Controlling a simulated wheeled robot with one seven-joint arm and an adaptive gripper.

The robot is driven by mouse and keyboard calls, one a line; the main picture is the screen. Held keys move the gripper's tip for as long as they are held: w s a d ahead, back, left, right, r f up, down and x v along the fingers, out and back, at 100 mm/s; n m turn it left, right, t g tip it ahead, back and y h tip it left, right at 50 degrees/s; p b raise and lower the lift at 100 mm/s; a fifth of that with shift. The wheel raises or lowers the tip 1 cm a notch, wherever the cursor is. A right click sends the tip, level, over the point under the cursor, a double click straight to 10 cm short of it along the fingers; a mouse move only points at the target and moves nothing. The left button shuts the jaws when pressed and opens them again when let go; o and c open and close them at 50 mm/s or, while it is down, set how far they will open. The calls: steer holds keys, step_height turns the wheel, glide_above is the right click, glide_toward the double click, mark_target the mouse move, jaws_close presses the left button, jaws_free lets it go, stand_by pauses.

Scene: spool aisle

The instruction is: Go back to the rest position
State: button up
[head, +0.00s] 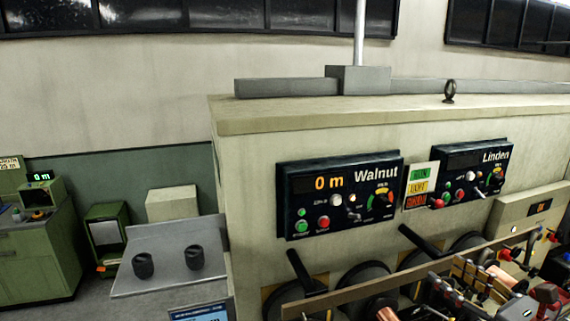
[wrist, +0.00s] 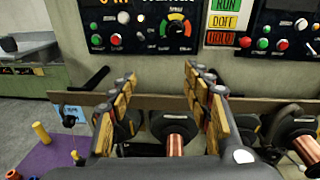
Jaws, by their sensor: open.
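My gripper (wrist: 163,88) is open in the wrist view, its two padded fingers apart with nothing held between them. Beyond and below the gap is a spool of copper wire (wrist: 176,145) on a dark flange; it is not gripped. The Walnut panel (head: 340,192) stands in the middle of the head view, reading 0 m in orange, with green, red and white buttons and a coloured dial. The Linden panel (head: 472,176) is to its right, its display dark. In the head view my arm and gripper crowd the lower right corner.
A long bar (head: 400,274) runs in front of the spools. Dark lever handles (head: 301,270) stick up behind it. A grey shelf with two black knobs (head: 169,260) is left of the machine. A green cabinet (head: 38,255) stands far left. Grey floor between them looks clear.

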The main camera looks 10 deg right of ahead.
steer(key=s+a+f+n+g+y+b, duration=0.35)
steer(key=a+f+n+g+b, duration=0.95)
steer(key=a+f, duration=0.85)
steer(key=s+a+f+n+t+h+b, duration=0.1)
steer(key=s+f+n+h+b, duration=0.2)
steer(key=f+n+b, duration=0.3)
steer(key=s+a+f+n+h+b, duration=0.1)
steer(key=s+f+n+h+b, duration=0.3)
steer(key=f+n, duration=0.5)
steer(key=n+b, duration=0.2)
steer(key=n, duration=0.3)
steer(key=shift+s+a+f+t, duration=0.15)
steer(key=shift+s+t, duration=0.2)
steer(key=shift+t, duration=0.05)
